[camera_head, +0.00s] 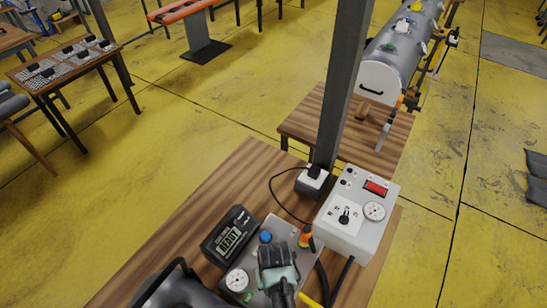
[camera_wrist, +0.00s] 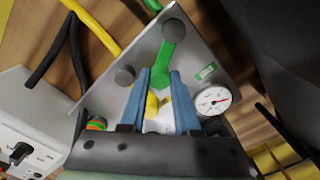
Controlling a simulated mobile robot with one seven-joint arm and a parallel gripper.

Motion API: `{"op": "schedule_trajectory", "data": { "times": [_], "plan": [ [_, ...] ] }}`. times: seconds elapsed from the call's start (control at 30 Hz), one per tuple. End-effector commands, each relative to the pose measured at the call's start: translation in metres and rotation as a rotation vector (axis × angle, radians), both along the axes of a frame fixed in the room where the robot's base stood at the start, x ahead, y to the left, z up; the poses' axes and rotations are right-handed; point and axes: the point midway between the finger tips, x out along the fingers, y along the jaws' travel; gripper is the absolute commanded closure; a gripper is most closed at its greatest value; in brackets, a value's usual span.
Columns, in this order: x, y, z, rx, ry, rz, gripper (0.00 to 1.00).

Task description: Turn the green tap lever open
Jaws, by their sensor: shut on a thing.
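The green tap lever (camera_wrist: 167,57) shows in the wrist view on a grey metal panel (camera_wrist: 203,50). A yellow part (camera_wrist: 153,104) shows between the fingers, lower down. In the head view my gripper (camera_head: 278,268) is over the grey panel box (camera_head: 287,231) and hides the lever.
A pressure gauge (camera_wrist: 212,100) and a green label (camera_wrist: 205,71) are beside the lever. A white control box (camera_head: 357,222) stands right of the panel box, and a black READY display (camera_head: 229,237) stands left. A dark post (camera_head: 343,80) rises behind. Hoses (camera_wrist: 97,22) run close by.

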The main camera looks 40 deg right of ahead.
Motion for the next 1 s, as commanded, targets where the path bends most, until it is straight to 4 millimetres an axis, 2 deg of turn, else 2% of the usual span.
{"op": "schedule_trajectory", "data": {
  "times": [0.27, 0.3, 0.47, 0.8, 1.0],
  "plan": [
    [0.000, -0.002, 0.000, -0.002, -0.002, -0.005, 1.00],
    [0.000, -0.002, 0.000, -0.003, -0.002, -0.005, 0.68],
    [0.000, -0.001, 0.000, -0.002, -0.001, -0.004, 0.40],
    [0.000, -0.001, 0.002, -0.001, 0.000, -0.002, 0.40],
    [0.001, -0.001, 0.022, -0.003, -0.004, -0.002, 0.40]
  ]
}}
